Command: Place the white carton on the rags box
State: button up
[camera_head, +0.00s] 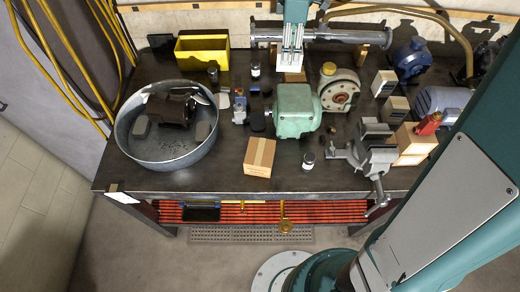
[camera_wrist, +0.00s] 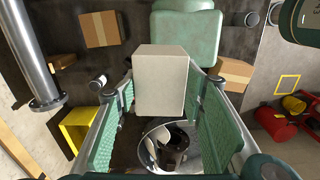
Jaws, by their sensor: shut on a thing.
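My gripper (camera_head: 292,50) hangs over the back middle of the bench, pointing down. It is shut on a pale white carton (camera_wrist: 160,82), which sits between the two green finger pads in the wrist view. No rags label is legible, so I cannot tell which box is the rags box. A plain brown cardboard box (camera_head: 259,157) lies at the front middle. Another cardboard box (camera_head: 411,146) is at the right, with a red item (camera_head: 428,124) on it. Two small labelled boxes (camera_head: 384,83) (camera_head: 396,109) stand at the right.
A green motor (camera_head: 294,111) and a round cream-coloured housing (camera_head: 338,89) stand near the carton. A metal tub (camera_head: 135,155) holding a dark motor is at the left. A yellow bin (camera_head: 202,50), a vise (camera_head: 368,152) and a long metal pipe (camera_head: 345,36) also crowd the bench.

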jog(key=s+a+f, duration=0.1)
jog(key=s+a, duration=0.4)
jog(key=s, duration=0.7)
jog(key=s+a+f, duration=0.2)
jog(key=s+a, duration=0.3)
jog(key=s, duration=0.8)
jog(key=shift+n, duration=0.3)
jog(key=f, duration=0.3)
jog(key=f+p, duration=0.1)
jog(key=shift+w+f, duration=0.25)
jog(key=shift+f, duration=0.1)
send_over(260, 152)
jog(key=shift+f, duration=2.95)
jog(key=shift+f, duration=0.1)
jog(key=shift+f, duration=1.95)
jog(key=shift+f+b, duration=0.25)
jog(key=shift+b, duration=0.1)
